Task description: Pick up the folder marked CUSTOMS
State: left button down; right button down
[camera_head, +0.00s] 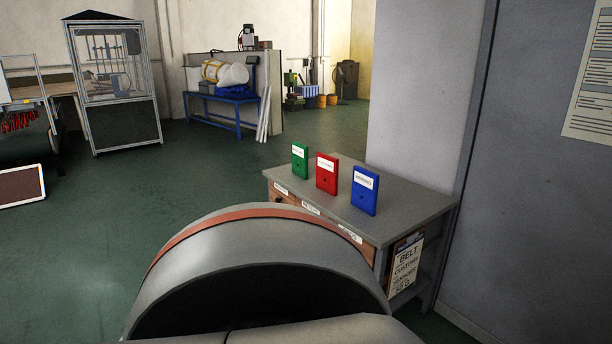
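Three upright folders stand in a row on a grey cabinet top (405,208) at the right. They are a green folder (300,164), a red folder (326,178) and a blue folder (364,196). Each has a white label near its top, but the print is too small to read, so I cannot tell which one says CUSTOMS. A large rounded grey link of my own arm fills the lower middle and hides part of the cabinet front. Neither gripper shows in this view.
A grey wall stands close behind the cabinet. A glass-topped case (113,80) and a blue table (222,97) stand farther back. Green floor is open at the left.

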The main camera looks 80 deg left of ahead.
aim_at(327, 170)
jog(key=u, duration=2.5)
jog(key=z, duration=0.55)
jog(key=i+j+z, duration=0.25)
jog(key=z, duration=0.2)
jog(key=i+j+z, duration=0.15)
jog(key=j+z, duration=0.3)
jog(key=i+j+z, duration=0.2)
jog(key=j, duration=0.4)
jog(key=j+z, duration=0.2)
jog(key=j, duration=0.45)
jog(key=i+j+z, duration=0.15)
jog(key=j, duration=1.5)
jog(key=i+j, duration=0.15)
jog(key=j, duration=0.8)
jog(key=z, duration=0.05)
